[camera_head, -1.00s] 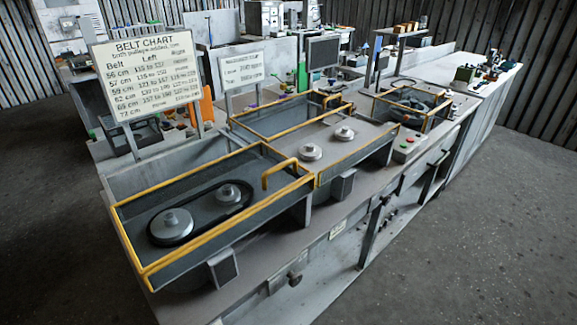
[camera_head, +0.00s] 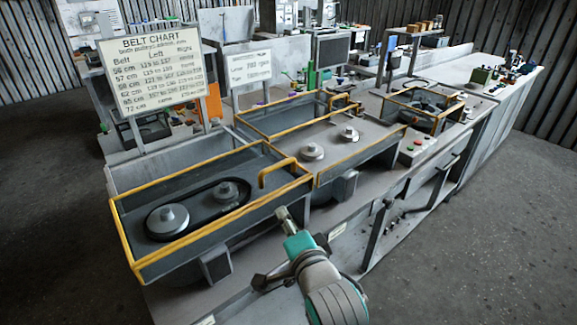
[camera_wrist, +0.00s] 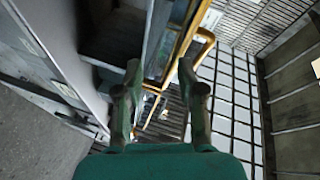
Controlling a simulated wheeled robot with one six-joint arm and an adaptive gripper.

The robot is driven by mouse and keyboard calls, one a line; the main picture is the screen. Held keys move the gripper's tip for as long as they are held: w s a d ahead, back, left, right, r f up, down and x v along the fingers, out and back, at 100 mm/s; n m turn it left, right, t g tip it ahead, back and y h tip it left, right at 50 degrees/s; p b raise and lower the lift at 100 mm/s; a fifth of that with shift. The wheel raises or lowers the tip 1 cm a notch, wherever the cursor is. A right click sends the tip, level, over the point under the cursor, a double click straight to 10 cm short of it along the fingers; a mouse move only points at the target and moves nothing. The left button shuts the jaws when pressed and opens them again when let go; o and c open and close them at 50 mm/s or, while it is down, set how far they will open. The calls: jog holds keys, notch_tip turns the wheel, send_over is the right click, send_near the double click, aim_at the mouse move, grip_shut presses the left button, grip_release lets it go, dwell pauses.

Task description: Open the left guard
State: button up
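The left guard (camera_head: 212,248) is a yellow-edged frame lying level over the left housing. A yellow handle (camera_head: 262,178) rises at its right end. Inside it, two grey pulleys (camera_head: 168,217) carry a black belt. My gripper (camera_wrist: 160,67) is open and empty in the wrist view, with its two fingers apart. The yellow handle (camera_wrist: 207,38) shows just beyond the right fingertip, not between the fingers. In the head view my arm is at the bottom centre, in front of the guard's right end; the fingertips are hard to make out there.
A second housing with bare pulleys (camera_head: 312,151) and yellow rails adjoins on the right. A smaller yellow-framed unit (camera_head: 422,105) and a control box (camera_head: 415,146) stand farther right. A belt chart board (camera_head: 152,75) stands behind. Open floor (camera_head: 480,240) lies in front.

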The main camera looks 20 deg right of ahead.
aim_at(279, 167)
notch_tip(279, 167, up, 7)
jog(key=w+d+m, duration=0.2)
jog(key=w+m, duration=0.1)
jog(key=x, duration=1)
jog(key=shift+w+d+r, duration=0.1)
jog(key=shift+w+r, duration=0.1)
jog(key=shift+r, duration=0.05)
grip_shut()
